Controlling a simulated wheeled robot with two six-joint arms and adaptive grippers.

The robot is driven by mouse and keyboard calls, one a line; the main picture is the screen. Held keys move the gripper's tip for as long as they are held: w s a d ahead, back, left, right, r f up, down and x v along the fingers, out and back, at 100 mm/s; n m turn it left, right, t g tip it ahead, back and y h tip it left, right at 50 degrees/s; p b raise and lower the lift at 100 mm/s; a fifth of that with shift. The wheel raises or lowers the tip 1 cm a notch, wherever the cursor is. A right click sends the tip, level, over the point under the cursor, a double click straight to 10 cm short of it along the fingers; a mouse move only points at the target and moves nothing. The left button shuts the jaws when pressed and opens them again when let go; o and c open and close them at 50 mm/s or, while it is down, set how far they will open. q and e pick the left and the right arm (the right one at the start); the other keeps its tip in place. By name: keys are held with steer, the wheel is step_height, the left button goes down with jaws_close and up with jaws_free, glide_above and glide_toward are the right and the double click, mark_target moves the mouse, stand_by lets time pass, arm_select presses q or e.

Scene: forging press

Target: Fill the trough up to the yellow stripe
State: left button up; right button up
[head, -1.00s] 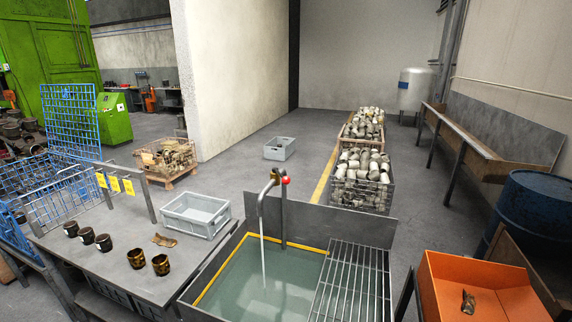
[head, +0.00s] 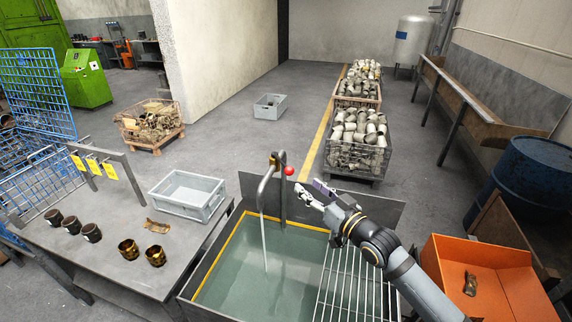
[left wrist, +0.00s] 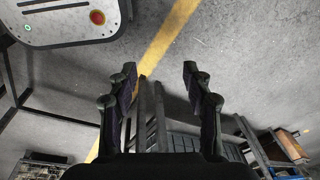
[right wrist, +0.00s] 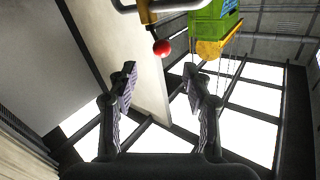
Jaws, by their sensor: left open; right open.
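The trough (head: 192,299) holds greenish water, and its yellow stripe (head: 233,238) shows above the water along the left and back walls. A thin stream runs from the tap (head: 265,190) into the water. The tap has a lever with a red knob (head: 289,171), which also shows in the right wrist view (right wrist: 162,47). My right gripper (head: 306,191) is open and empty, just right of the red knob and apart from it, over the trough's back edge. My left gripper (left wrist: 160,72) is open and empty in its wrist view; it is outside the head view.
A metal grate (head: 350,285) covers the trough's right side, under my right arm. A bench (head: 105,240) with several dark cups and a grey crate (head: 187,193) stands at left. An orange tray (head: 490,285) holding a small part stands at right.

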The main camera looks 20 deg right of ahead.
mark_target(292, 174)
steer(key=b+x, duration=0.7)
steer(key=x, duration=0.2)
steer(key=shift+a+b, duration=0.1)
steer(key=shift+b, duration=0.2)
steer(key=shift+w+a, duration=0.1)
steer(key=shift+w, duration=0.2)
steer(key=c, duration=0.8)
arm_select(q)
step_height(292, 174, down, 8)
steer(key=s, duration=0.2)
arm_select(e)
jaws_close()
